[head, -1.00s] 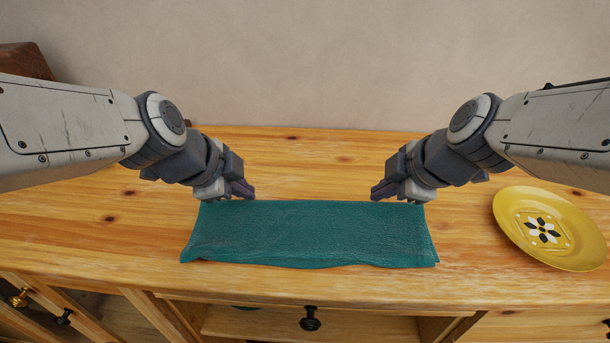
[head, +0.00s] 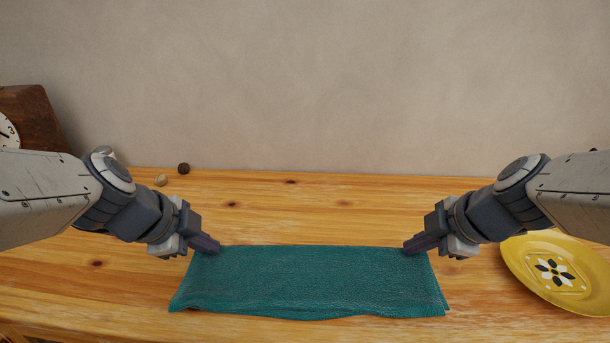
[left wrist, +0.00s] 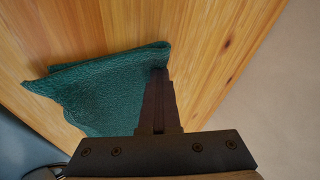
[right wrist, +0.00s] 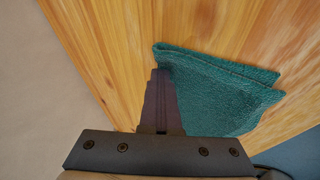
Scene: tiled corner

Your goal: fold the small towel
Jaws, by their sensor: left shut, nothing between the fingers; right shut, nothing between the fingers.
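The small towel (head: 310,284) is dark teal and lies as a wide, low strip on the wooden top. Its layered, doubled edge shows in the right wrist view (right wrist: 225,95), and its left end shows in the left wrist view (left wrist: 105,90). My left gripper (head: 214,249) is shut and empty, its tips at the towel's far left corner. My right gripper (head: 408,248) is shut and empty, its tips at the far right corner. Whether the tips touch the cloth is unclear. The fingers hide small parts of both corners.
A yellow plate (head: 525,264) with a flower pattern lies to the right, partly under my right arm. The wood behind the towel is clear up to the wall.

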